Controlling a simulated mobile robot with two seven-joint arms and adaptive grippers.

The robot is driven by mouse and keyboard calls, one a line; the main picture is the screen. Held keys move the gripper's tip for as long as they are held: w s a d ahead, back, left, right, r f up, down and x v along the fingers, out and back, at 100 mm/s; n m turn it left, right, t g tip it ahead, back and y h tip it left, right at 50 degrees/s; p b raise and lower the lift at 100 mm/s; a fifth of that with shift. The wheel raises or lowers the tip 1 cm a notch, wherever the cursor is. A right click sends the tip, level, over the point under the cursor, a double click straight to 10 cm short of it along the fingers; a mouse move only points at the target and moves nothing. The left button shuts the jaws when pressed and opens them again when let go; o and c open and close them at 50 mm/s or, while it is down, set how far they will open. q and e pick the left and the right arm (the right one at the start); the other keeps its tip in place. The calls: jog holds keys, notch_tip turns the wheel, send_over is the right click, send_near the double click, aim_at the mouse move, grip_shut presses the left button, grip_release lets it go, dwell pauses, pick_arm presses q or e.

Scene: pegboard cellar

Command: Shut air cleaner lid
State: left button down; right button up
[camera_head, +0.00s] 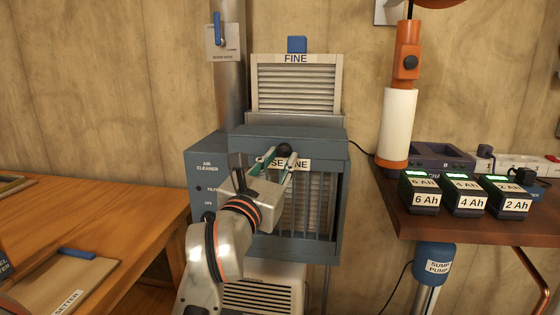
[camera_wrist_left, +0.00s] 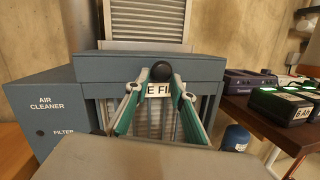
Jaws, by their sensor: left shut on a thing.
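The blue-grey air cleaner (camera_head: 204,172) stands against the wall; its left side also shows in the left wrist view (camera_wrist_left: 42,130). A blue-grey lid (camera_head: 318,146) spans its upper front, above a barred front with a pleated filter (camera_head: 322,204) behind. Whether the lid sits fully shut I cannot tell. A round black knob (camera_wrist_left: 161,71) is at the lid's front. My left gripper (camera_head: 285,158) reaches it from the front, its fingers shut on the knob. The fingers partly cover a white label ending in "FINE" (camera_head: 301,164). My right gripper is not in view.
A panel labelled FINE (camera_head: 295,85) stands above and behind the cleaner. A metal duct (camera_head: 230,80) rises at left. A shelf (camera_head: 400,222) with several labelled batteries is close on the right; a wooden bench (camera_head: 130,212) is at left.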

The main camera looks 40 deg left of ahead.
pick_arm(q)
jog(key=c, duration=1.8)
grip_release()
jog(key=shift+w+f, duration=0.25)
jog(key=shift+f, duration=0.65)
jog(key=shift+o, duration=0.4)
jog(key=shift+w+a+f, duration=0.1)
jog(key=shift+w, duration=0.05)
jog(key=shift+r, duration=0.4)
notch_tip(320, 180, up, 10)
